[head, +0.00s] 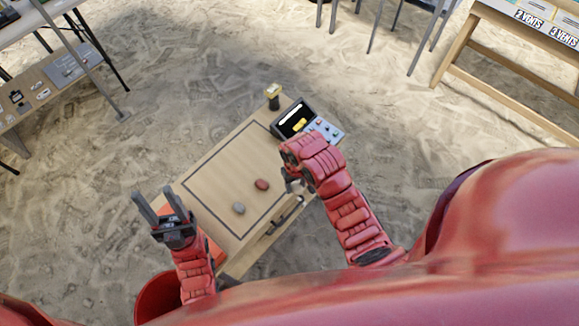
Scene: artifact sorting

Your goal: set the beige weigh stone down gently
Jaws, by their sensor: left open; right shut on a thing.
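My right gripper (289,184) is over the right side of the wooden table (215,160), and its jaws are largely hidden by my own wrist. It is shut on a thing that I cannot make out. No beige weigh stone shows clearly anywhere on the table. A grey stone (239,208) and a reddish-brown stone (262,184) lie apart inside the dark outlined rectangle, left of my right gripper. My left gripper (153,194) is open and empty, its fingers spread beyond the table's left edge.
A device with a dark screen and buttons (326,130) stands at the table's far right, beside a small black-and-yellow object (272,96). An orange-red surface (212,245) lies near the left front corner. The upper part of the outlined area is clear. Sandy ground surrounds the table.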

